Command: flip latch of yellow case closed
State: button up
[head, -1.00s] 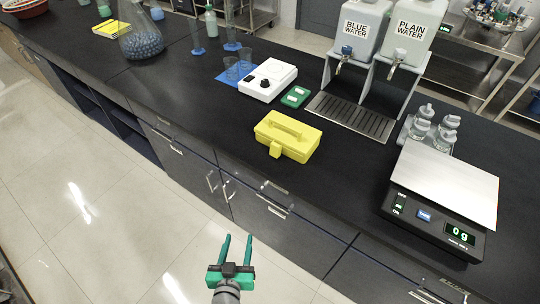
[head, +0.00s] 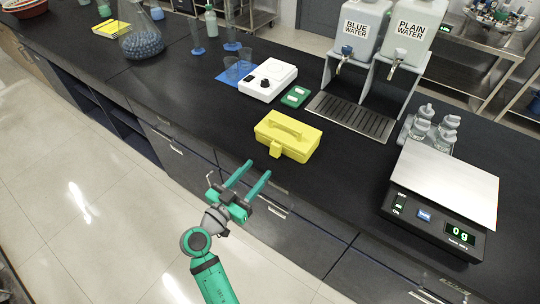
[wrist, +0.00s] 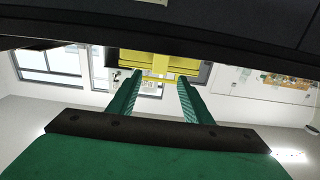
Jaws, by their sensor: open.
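The yellow case (head: 288,136) sits on the black bench top near its front edge, with a handle on its lid. Its latch (head: 275,150) is a yellow tab on the front face, sticking outward. In the wrist view the yellow case (wrist: 158,62) shows beyond the fingers, with the latch (wrist: 160,66) between them. My gripper (head: 257,172) is open and empty, in front of the bench edge and below-left of the case in the head view, apart from it. Its two green fingers point toward the case.
A drip tray (head: 350,116) lies under two water tanks at the back right. A scale (head: 440,205) reading 0 g stands at right. The bench left of the case is clear.

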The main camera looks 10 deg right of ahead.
aim_at(274, 151)
jog(key=x, duration=0.8)
jog(key=shift+d+f, duration=0.1)
jog(key=shift+c, duration=0.3)
jog(key=c, duration=1)
